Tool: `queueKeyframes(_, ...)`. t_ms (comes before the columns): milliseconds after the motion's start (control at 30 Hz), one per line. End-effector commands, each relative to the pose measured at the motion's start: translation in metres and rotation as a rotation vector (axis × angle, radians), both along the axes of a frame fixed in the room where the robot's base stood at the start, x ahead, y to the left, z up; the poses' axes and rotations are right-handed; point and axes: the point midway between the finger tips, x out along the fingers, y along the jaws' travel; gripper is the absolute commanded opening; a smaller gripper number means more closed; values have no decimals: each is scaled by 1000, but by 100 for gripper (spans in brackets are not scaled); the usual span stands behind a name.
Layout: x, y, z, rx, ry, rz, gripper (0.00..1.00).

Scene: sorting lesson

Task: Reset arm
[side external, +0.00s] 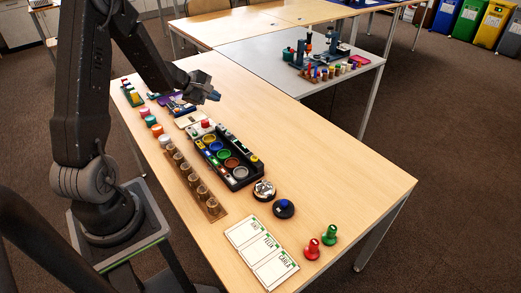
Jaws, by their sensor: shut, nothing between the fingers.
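My gripper (211,95) is at the end of my arm, raised above the far half of the wooden table (330,190). It looks empty, with no object between its fingers. The fingertips are small and dark in this view.
The black tray holds several coloured round cups. A wooden rack of jars (193,180), a silver bell (264,190), a blue-topped button (284,208), name cards (262,253), a red stamp (312,249) and a green stamp (329,235) stand nearby.

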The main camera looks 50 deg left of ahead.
Motion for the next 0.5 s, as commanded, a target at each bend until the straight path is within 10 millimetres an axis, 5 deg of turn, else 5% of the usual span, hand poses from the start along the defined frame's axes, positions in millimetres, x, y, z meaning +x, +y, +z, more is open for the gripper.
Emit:
queueKeyframes(100, 16, -73, 58, 116, -35, -286, 0)
queueKeyframes(233, 7, -154, 107, 263, -48, -596, 0)
queueKeyframes(400, -39, -243, 148, 496, -38, -968, 0)
queueKeyframes(500, -76, -279, 162, 658, -22, -1158, 0)
